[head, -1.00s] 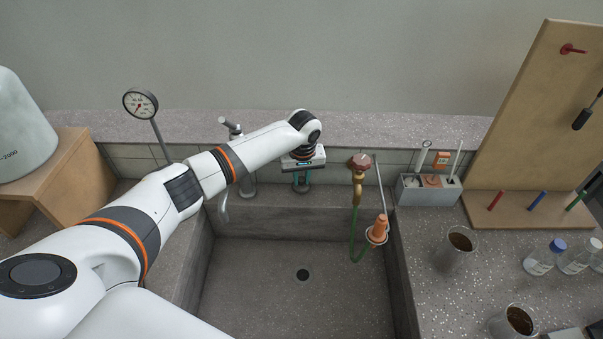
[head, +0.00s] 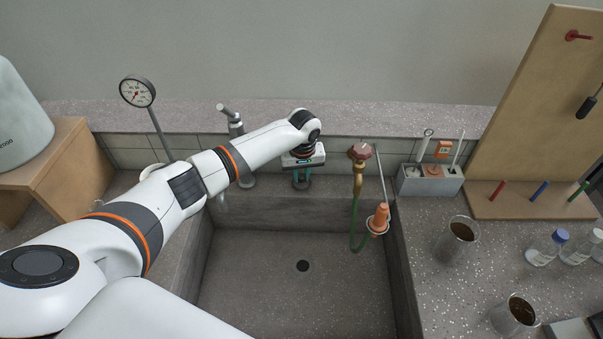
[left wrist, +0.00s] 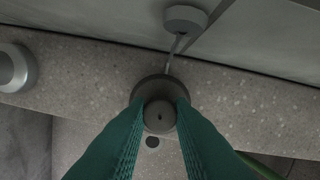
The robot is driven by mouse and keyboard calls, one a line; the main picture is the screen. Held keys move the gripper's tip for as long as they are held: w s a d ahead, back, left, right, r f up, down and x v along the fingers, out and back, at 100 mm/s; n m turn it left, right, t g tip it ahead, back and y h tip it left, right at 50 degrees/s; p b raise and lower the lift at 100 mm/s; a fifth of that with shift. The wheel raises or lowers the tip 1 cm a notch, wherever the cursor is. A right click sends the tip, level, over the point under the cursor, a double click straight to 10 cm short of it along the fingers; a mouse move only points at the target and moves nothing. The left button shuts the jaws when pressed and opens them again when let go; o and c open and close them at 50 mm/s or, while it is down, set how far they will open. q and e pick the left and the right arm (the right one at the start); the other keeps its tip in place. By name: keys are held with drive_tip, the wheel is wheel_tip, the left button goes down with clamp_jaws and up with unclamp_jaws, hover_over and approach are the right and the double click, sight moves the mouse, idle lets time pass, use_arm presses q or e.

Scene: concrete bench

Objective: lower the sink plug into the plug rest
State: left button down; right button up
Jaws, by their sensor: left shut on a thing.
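My left gripper (head: 302,183) is at the back edge of the sink, pointing down. In the left wrist view its two green fingers (left wrist: 160,118) are shut on the sink plug (left wrist: 160,116), a grey round piece seen from above with a small dark mark. Behind the plug is a wider dark disc (left wrist: 150,88), in line with a thin rod from a grey block (left wrist: 186,18); this looks like the plug rest. I cannot tell whether the plug touches it. The head view hides both behind the gripper. My right gripper is out of view.
The sink (head: 255,285) is empty, with a round drain (head: 302,266). A tap (head: 237,135) stands left of the gripper. A red-knobbed valve (head: 360,152) with a green hose, and an orange cone (head: 381,217) in a ring, are to the right.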

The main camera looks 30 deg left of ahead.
sight(302, 186)
use_arm(q)
drive_tip(key=shift+f, duration=0.45)
idle(0.4)
drive_tip(key=c, duration=1.2)
unclamp_jaws()
drive_tip(key=r, duration=0.8)
drive_tip(key=s+d+r, duration=0.1)
drive_tip(key=r, duration=0.3)
drive_tip(key=shift+s+b, duration=0.1)
drive_tip(key=shift+b, duration=0.2)
drive_tip(key=shift+f, duration=0.1)
